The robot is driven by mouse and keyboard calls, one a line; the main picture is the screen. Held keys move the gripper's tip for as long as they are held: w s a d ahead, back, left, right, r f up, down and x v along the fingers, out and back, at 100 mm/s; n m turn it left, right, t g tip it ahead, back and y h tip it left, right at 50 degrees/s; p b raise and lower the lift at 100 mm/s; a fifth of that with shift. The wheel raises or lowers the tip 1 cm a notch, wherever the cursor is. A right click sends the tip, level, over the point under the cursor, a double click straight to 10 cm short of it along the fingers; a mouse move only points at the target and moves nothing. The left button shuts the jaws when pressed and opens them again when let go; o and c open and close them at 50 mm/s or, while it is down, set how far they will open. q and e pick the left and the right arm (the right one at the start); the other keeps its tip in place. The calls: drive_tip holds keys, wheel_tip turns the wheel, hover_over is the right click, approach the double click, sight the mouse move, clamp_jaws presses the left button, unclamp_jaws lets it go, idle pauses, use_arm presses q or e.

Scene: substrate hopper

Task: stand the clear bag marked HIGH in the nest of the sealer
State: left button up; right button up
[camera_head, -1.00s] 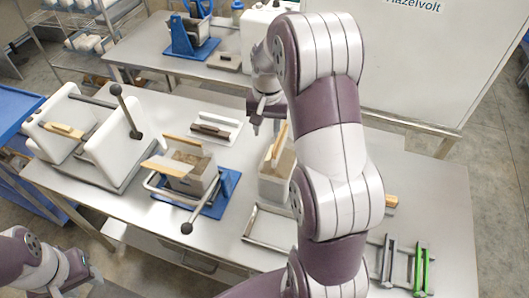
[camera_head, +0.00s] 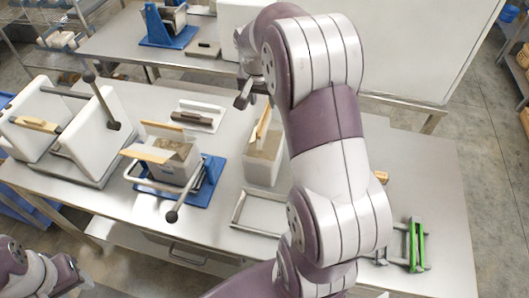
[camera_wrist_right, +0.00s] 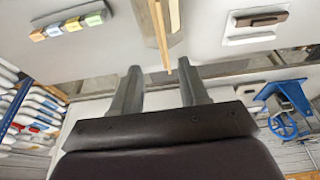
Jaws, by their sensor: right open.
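My right gripper (camera_head: 243,97) is open and empty, above the back of the table. In the right wrist view its two fingers (camera_wrist_right: 160,88) are spread apart. A pale open-topped container (camera_head: 261,165) with an upright tan strip (camera_head: 263,127) stands mid-table; it may be the clear bag, but no HIGH mark is legible. The tan strip also shows beyond the fingers in the wrist view (camera_wrist_right: 159,30). A white device with a long black-knobbed lever (camera_head: 91,147) stands at left; I cannot tell whether it is the sealer. My left gripper (camera_head: 78,278) is at the lower left, its fingers unclear.
A blue-based stand (camera_head: 207,190) holds a box with tan flaps (camera_head: 175,165) and has a bar handle. A metal frame (camera_head: 236,211) lies before the pale container. A white tray with a brown handle (camera_head: 198,117) lies behind. A green frame (camera_head: 414,247) is at right. My right arm hides part of the table.

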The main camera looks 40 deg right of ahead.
sight(265, 118)
drive_tip(key=p+x, duration=0.4)
drive_tip(key=x, duration=0.7)
drive_tip(key=shift+w+a+f, duration=0.1)
drive_tip(key=shift+w+f, duration=0.05)
drive_tip(key=shift+f, duration=0.1)
drive_tip(key=shift+w+f, duration=0.15)
drive_tip(key=shift+f, duration=0.15)
drive_tip(key=shift+f+b, duration=0.2)
drive_tip(key=shift+b, duration=0.1)
clamp_jaws()
idle(1.1)
drive_tip(key=shift+r, duration=0.1)
